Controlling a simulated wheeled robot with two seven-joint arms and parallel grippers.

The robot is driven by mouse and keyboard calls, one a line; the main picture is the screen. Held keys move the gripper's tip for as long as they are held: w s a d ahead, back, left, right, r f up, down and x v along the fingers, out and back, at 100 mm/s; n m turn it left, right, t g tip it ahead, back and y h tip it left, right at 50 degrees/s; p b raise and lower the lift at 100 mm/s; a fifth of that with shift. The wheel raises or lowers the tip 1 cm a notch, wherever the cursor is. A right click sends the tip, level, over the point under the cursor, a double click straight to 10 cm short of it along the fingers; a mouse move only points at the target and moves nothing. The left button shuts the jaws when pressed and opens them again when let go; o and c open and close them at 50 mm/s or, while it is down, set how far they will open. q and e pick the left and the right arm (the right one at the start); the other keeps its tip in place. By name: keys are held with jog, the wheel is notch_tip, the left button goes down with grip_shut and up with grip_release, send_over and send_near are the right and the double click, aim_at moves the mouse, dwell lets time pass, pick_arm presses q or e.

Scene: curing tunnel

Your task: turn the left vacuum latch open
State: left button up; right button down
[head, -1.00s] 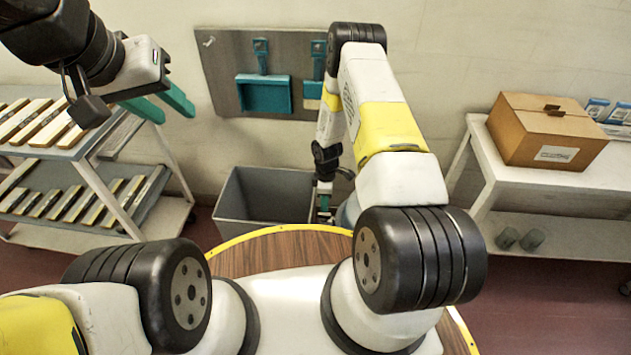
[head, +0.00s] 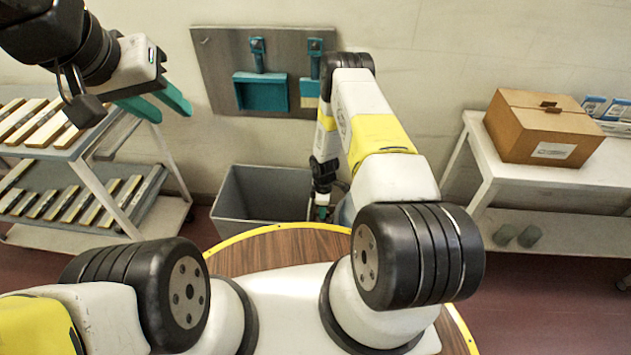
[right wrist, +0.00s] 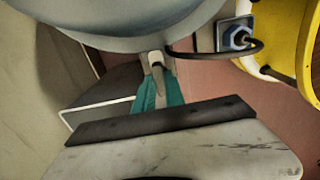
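In the right wrist view, a short pale lever with a dark end, apparently the left vacuum latch (right wrist: 156,62), sits at the lower rim of a large grey-blue rounded vessel (right wrist: 110,25). The teal fingers of my right gripper (right wrist: 158,88) lie close on either side of the lever and appear shut on it. The fingers hide its lower part. In the head view my right gripper (head: 322,212) is small, low beside the grey bin, and my arm hides most of the vessel. My left gripper (head: 172,112) is open and empty, raised at the upper left.
A grey open bin (head: 235,217) stands behind the round wooden table (head: 255,258). A rack with pale bars (head: 150,195) is at left, a white bench with a cardboard box (head: 515,140) at right. A tool board (head: 215,85) hangs on the wall. A dark cable (right wrist: 225,53) runs beside the vessel.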

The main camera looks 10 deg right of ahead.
jog(key=shift+m, duration=0.3)
jog(key=m, duration=0.8)
jog(key=shift+m, duration=0.4)
jog(key=m, duration=0.4)
jog(key=shift+m, duration=0.3)
jog(key=shift+w+m, duration=0.1)
jog(key=shift+m, duration=1.8)
jog(key=c, duration=1.4)
grip_release()
